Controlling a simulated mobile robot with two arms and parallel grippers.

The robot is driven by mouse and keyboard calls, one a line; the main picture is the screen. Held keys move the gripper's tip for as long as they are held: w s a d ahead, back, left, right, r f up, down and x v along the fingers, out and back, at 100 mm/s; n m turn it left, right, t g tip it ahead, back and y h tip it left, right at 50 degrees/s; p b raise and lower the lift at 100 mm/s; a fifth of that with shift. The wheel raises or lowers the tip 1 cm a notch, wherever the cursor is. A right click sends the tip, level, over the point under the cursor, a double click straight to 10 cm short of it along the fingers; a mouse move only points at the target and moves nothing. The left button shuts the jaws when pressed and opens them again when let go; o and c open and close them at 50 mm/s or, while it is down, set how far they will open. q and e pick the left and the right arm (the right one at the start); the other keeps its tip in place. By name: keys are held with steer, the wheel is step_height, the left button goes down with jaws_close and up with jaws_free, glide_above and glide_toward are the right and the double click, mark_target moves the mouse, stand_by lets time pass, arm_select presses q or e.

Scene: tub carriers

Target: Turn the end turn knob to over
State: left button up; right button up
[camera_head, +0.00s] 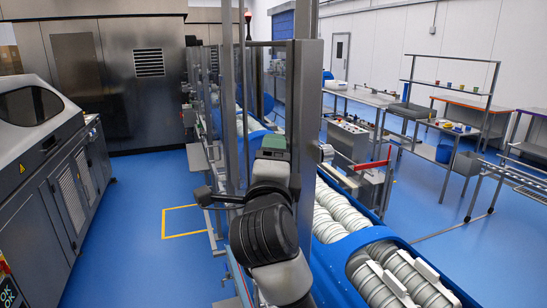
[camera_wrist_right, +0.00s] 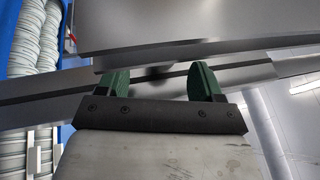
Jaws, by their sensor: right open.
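My right arm rises at the lower middle of the head view, and its green-and-grey wrist end (camera_head: 272,147) is beside a grey upright post (camera_head: 305,130). The fingertips are hidden there. In the right wrist view my right gripper (camera_wrist_right: 161,82) is open, its two green fingers apart. A grey metal bar with a dark slot (camera_wrist_right: 250,72) runs behind the fingers, and a dark blurred spot shows between them. I cannot tell whether that spot is the end turn knob. A pale round fitting (camera_head: 327,152) sits right of the post; I cannot tell whether it is the knob. My left gripper is not in view.
A blue conveyor (camera_head: 350,240) holds stacks of white ringed parts beside the post. A red bar (camera_head: 371,165) sticks out to the right. A control box (camera_head: 348,140) stands behind. A grey machine (camera_head: 60,190) is at the left, with open blue floor (camera_head: 150,240) before it.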

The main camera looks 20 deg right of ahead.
steer(key=b+v, duration=0.2)
steer(key=v, duration=0.5)
steer(key=shift+s, duration=0.1)
